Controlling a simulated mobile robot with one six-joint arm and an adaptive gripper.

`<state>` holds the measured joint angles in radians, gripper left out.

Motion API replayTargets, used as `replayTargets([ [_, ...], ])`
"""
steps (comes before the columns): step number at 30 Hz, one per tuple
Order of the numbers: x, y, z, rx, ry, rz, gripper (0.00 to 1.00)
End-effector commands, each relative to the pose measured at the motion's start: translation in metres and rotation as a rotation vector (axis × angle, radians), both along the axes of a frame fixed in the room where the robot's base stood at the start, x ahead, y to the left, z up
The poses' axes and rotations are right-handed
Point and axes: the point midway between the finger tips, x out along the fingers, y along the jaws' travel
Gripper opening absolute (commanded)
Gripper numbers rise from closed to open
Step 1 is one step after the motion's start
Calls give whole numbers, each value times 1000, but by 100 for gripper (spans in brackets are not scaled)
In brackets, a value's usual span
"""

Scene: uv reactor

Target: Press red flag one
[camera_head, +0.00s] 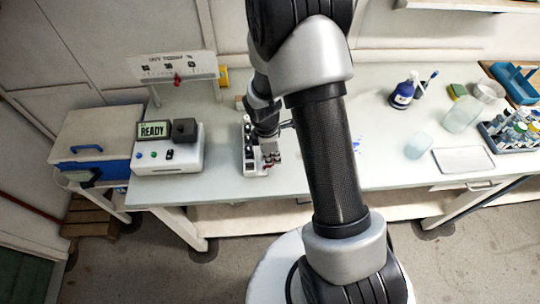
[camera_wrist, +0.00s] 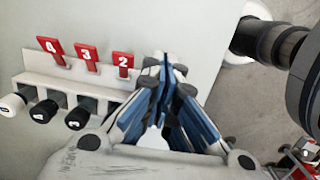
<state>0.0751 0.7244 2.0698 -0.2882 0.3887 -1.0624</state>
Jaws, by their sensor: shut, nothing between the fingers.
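Red flags numbered 4 (camera_wrist: 51,48), 3 (camera_wrist: 87,58) and 2 (camera_wrist: 123,64) stand in a row on a white rack (camera_wrist: 75,84) in the wrist view. My gripper (camera_wrist: 165,68) is shut and empty, its fingertips at the right end of this row, just right of flag 2. No flag numbered 1 can be seen; the fingers cover the place beside flag 2. I cannot tell whether the fingers touch anything. In the head view the white rack unit (camera_head: 248,165) stands on the bench, partly under my arm.
Black and white cylinders (camera_wrist: 42,112) stick out below the flags. A white machine reading READY (camera_head: 168,155) stands left of the rack. A blue-based cooler box (camera_head: 95,145) is at far left. Bottles, beakers and a tube rack (camera_head: 510,130) are at right.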

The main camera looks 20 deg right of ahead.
Motion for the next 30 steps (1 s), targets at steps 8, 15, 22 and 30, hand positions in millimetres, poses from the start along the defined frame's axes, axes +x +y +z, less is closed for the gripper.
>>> replayTargets([
  [8,-1,-2,-1,0,0,0,0],
  [15,-1,-2,-1,0,0,0,0],
  [22,0,-1,-2,0,0,0,0],
  [30,3,8,-8,0,0,2,0],
])
